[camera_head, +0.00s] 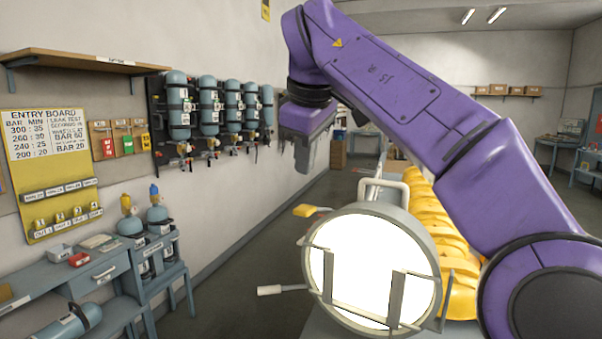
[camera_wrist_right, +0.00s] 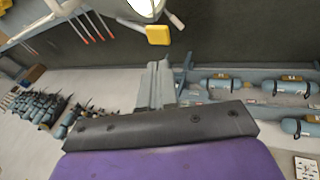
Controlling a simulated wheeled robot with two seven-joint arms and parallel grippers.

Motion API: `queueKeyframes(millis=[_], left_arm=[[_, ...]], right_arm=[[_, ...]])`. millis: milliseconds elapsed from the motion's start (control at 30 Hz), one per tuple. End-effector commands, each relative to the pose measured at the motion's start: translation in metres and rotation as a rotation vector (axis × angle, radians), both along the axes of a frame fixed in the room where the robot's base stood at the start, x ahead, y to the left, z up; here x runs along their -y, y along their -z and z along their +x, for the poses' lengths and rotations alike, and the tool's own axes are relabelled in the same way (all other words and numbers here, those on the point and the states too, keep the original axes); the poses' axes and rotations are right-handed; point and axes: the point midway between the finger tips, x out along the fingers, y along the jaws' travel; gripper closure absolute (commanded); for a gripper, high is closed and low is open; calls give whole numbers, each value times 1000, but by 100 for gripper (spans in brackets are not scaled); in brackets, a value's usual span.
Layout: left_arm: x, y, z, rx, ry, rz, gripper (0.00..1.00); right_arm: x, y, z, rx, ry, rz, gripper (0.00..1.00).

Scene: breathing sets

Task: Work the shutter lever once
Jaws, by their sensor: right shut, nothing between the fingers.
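A large round lamp (camera_head: 372,270) with a bright white face stands in front of me at lower centre. A rod with a pale grip (camera_head: 270,290) sticks out from its left side. A yellow paddle-like piece (camera_head: 304,210) shows behind the lamp's upper left. I cannot tell for certain which of these is the shutter lever. In the right wrist view the yellow piece (camera_wrist_right: 158,34) and the grip (camera_wrist_right: 176,21) lie beyond my fingers. My right gripper (camera_head: 303,164) is shut and empty, above the yellow piece and apart from it. My left gripper is out of view.
Blue cylinders (camera_head: 208,105) hang in a rack on the left wall. A desk (camera_head: 95,278) and a cylinder stand (camera_head: 178,262) are at lower left. Yellow gear (camera_head: 428,215) lies behind the lamp. Open floor (camera_head: 235,300) lies between stand and lamp.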

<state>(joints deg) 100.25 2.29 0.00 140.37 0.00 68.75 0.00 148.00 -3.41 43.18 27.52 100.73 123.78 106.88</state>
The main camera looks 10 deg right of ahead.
Motion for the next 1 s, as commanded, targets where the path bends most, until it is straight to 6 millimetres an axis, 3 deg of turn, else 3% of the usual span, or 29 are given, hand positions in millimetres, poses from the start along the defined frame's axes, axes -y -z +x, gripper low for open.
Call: queueKeyframes(millis=[33, 200, 1000], left_arm=[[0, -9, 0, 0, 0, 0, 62], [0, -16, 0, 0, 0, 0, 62], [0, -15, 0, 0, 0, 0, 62]], right_arm=[[0, -13, -3, 1, 2, 1, 100], [1, -28, -10, 0, -1, 0, 100], [2, -29, -11, -1, 0, 1, 100]])
